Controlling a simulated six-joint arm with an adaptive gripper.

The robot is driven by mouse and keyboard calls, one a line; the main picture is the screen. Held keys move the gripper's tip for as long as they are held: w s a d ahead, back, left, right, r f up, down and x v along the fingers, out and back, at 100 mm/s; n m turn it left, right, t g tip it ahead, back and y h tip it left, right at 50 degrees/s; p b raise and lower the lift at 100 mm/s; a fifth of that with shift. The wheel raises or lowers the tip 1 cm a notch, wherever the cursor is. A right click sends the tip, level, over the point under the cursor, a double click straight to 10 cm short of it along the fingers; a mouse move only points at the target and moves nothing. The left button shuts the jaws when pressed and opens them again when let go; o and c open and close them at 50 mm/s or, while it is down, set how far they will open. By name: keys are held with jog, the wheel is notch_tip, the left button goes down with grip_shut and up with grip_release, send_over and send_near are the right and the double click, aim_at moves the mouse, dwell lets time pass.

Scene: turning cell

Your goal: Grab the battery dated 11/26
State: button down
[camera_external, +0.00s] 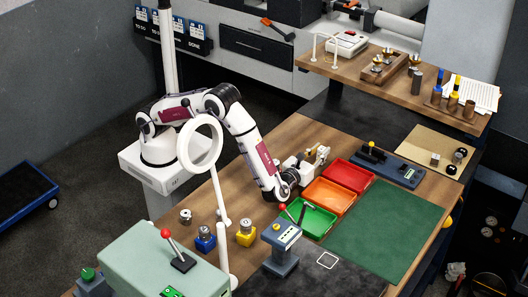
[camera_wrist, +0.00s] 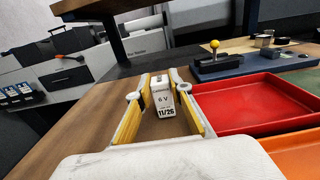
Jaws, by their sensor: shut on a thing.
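A small white block-shaped battery (camera_wrist: 161,98) shows in the camera_wrist view. Its face reads "6 V" and "11/26", with a smaller line of print above. My gripper (camera_wrist: 158,92) has its yellow-lined fingers on both sides of the battery, shut on it. In the camera_external view my gripper (camera_external: 315,160) is low over the wooden bench, just left of the red tray (camera_external: 352,165). The battery is too small there to make out clearly. I cannot tell whether it is lifted or still touches the bench.
The red tray also shows in the wrist view (camera_wrist: 255,83). Orange (camera_external: 330,193) and green (camera_external: 307,215) trays line up toward the front. A dark fixture with a yellow knob (camera_external: 388,165) stands behind them. A raised wooden shelf (camera_external: 400,85) overhangs the back. A green mat (camera_external: 385,225) is clear.

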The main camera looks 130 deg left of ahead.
notch_tip(320, 180, up, 10)
jog(key=shift+f, duration=0.25)
dwell(0.4)
